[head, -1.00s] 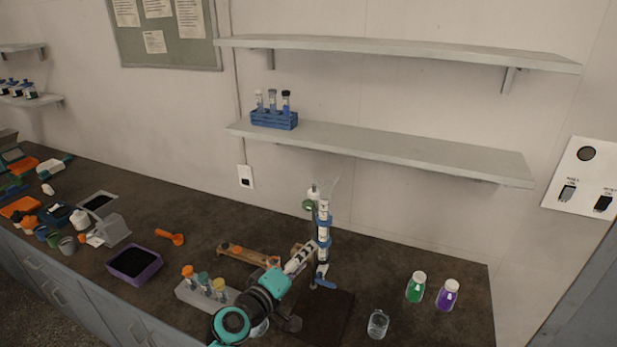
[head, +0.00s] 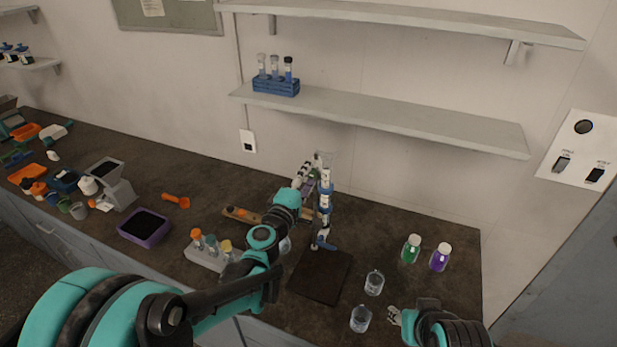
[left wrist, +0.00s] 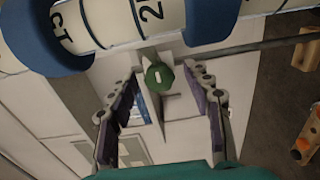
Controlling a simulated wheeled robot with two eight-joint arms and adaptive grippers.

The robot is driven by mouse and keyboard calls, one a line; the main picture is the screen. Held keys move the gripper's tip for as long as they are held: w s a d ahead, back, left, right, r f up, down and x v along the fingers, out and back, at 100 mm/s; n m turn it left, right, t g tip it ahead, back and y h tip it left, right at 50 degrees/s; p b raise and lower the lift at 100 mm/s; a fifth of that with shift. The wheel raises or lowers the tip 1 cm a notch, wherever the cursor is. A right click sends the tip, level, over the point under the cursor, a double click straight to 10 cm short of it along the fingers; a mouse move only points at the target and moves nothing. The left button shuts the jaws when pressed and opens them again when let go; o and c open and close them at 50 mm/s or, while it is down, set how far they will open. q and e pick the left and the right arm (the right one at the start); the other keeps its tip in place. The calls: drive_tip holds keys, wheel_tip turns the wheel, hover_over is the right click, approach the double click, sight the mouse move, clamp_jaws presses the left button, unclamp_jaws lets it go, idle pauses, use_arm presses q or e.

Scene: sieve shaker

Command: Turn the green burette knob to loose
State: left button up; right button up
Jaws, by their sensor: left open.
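The burette (head: 325,201) stands upright at the back of the bench, with blue bands and a blue part near its foot. My left gripper (head: 311,178) is beside its upper part and covers the knob in the head view. In the left wrist view, the green knob (left wrist: 159,76) with a pale bar mark lies between the fingertips of the open left gripper (left wrist: 160,88). I see gaps on both sides of it. The burette tube (left wrist: 140,18) crosses the top of that view. My right gripper (head: 396,316) is low at the right, its jaws too small to read.
A dark board (head: 321,277) lies before the burette. Two glass beakers (head: 374,283) (head: 361,319), a green bottle (head: 411,249) and a purple bottle (head: 440,257) stand to its right. A vial rack (head: 205,257) and a wooden rack (head: 243,215) are left. A shelf (head: 375,122) hangs above.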

use_arm(q)
drive_tip(key=c, duration=1.1)
drive_tip(key=n+b, duration=0.1)
drive_tip(key=n, duration=0.3)
drive_tip(key=shift+c, duration=0.2)
drive_tip(key=o, duration=1.1)
drive_tip(key=shift+o, duration=0.2)
drive_tip(key=v, duration=1.2)
